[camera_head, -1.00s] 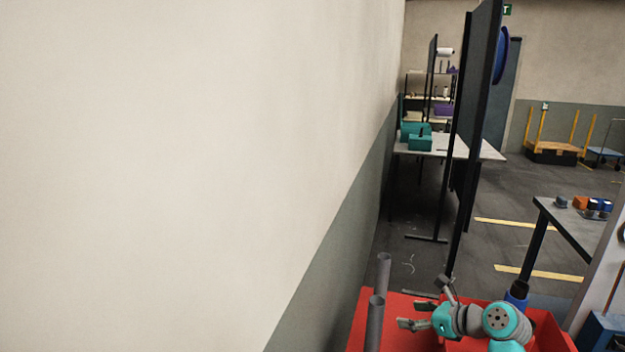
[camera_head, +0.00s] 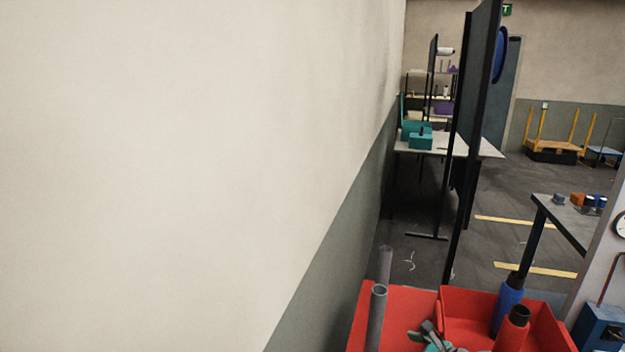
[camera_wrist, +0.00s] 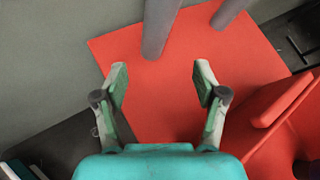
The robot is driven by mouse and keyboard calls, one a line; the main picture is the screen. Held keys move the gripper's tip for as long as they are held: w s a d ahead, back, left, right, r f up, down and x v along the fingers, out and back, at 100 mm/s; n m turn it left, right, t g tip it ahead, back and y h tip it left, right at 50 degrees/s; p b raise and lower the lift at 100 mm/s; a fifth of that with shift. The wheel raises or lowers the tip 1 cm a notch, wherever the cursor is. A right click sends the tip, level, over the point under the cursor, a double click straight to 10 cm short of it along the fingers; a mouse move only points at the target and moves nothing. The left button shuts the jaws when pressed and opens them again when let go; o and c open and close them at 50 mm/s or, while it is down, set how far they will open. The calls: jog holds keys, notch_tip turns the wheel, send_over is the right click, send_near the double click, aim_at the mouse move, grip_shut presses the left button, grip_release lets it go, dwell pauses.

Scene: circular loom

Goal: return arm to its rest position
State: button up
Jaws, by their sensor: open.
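My gripper (camera_wrist: 158,85) is open and empty in the wrist view, its two fingers spread above a red surface (camera_wrist: 165,105). In the head view my gripper (camera_head: 432,335) shows only in part at the bottom edge, low over the red surface (camera_head: 405,300). Two grey upright tubes (camera_head: 376,315) stand at the left side of that surface. One tube (camera_wrist: 160,25) shows just beyond the fingertips in the wrist view, apart from them.
A red bin (camera_head: 460,312) stands right of my gripper. A pale wall (camera_head: 200,150) runs along the left. A dark panel (camera_head: 475,110) and a workbench (camera_head: 570,220) stand farther off.

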jog(key=s+a+f+n+t+h, duration=0.1)
jog(key=s+a+f+n+h, duration=0.25)
jog(key=s+f, duration=0.95)
jog(key=s+f+n+t+h, duration=0.15)
jog(key=s+n, duration=0.45)
jog(key=s, duration=0.9)
jog(key=s+a+r+n+t, duration=0.1)
jog(key=s+r+n, duration=0.7)
jog(key=s, duration=0.5)
jog(key=s+r+n+t+h, duration=0.1)
jog(key=s+r+n, duration=0.7)
jog(key=s, duration=0.6)
jog(key=shift+a+r+h, duration=0.3)
jog(key=shift+a+r, duration=0.05)
jog(key=shift+r, duration=0.25)
jog(key=shift+n+t, duration=0.25)
